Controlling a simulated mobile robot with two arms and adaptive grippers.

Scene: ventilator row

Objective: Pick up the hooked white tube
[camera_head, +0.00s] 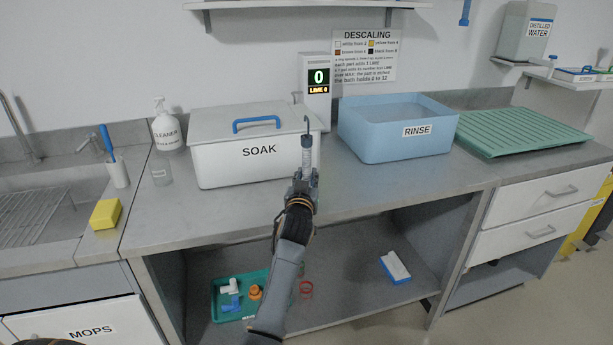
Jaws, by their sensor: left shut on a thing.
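The hooked white tube (307,155) stands roughly upright in my left gripper (304,178), in front of the right end of the SOAK box. Its upper part looks grey and ends in a thin dark hook at the top. My left gripper is shut on its lower part, which the fingers hide. The tube is held above the counter. My right gripper is not in view.
The lidded SOAK box (240,165) and blue RINSE tub (400,145) stand behind the arm. A green drainer (525,130) is at right. Below, a teal tray (228,312) holds several parts. A red ring (306,288) and blue-white brush (394,268) lie nearby. The front counter is clear.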

